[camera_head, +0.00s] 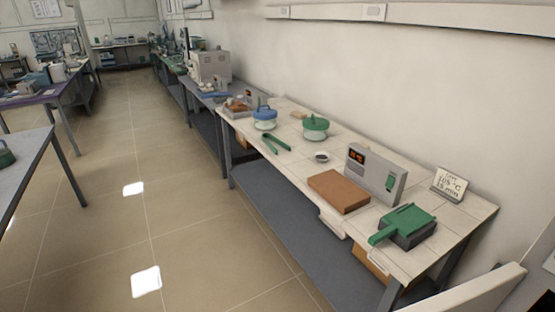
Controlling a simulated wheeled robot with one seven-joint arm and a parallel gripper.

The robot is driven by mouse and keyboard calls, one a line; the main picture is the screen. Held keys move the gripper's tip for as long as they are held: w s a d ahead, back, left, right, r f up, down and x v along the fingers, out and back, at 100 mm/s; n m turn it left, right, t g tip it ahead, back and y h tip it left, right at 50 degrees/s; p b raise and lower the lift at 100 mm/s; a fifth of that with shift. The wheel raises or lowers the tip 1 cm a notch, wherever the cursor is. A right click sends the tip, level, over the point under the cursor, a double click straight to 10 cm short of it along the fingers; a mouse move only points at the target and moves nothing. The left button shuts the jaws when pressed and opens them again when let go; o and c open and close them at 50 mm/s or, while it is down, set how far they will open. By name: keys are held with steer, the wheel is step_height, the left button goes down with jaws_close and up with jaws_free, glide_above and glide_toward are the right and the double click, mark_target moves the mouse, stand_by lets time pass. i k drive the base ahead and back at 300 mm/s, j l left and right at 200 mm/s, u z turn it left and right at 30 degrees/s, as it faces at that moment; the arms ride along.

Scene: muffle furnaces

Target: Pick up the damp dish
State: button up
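A small round dish (321,157) with dark contents sits on the white-tiled bench (425,262), between the green-lidded jar and the brown slab. It is the only small open dish I can make out; whether it is damp I cannot tell. Green tongs (275,144) lie on the bench to its left, near the front edge. A blue-lidded jar (264,118) and a green-lidded jar (315,128) stand behind and to the left of the dish. My gripper is not in view.
Right of the dish are a brown slab (338,191), a grey unit (375,174) with a lit orange display, a green-handled dark box (408,229) and a "105 °C 15 min" sign (451,184). A grey table (25,170) stands left. The tiled floor (185,220) between is clear.

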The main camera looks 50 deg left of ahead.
mark_target(320, 157)
steer(key=j+u, duration=0.1)
steer(key=u, duration=3.3)
steer(key=i+z, duration=0.3)
steer(key=i, duration=0.2)
steer(key=i+j+z, duration=0.1)
steer(key=i+z, duration=0.15)
steer(key=i, duration=0.25)
steer(key=i+j+z, duration=0.3)
steer(key=i, duration=0.2)
steer(key=i+l+z, duration=0.15)
steer(key=i+z, duration=0.8)
steer(key=i+j+z, duration=0.2)
steer(key=i+z, duration=0.55)
steer(key=z, duration=0.25)
steer(key=i+z, duration=0.25)
steer(key=z, duration=0.25)
steer(key=i+j+z, duration=0.15)
steer(key=z, duration=0.35)
steer(key=i, duration=0.1)
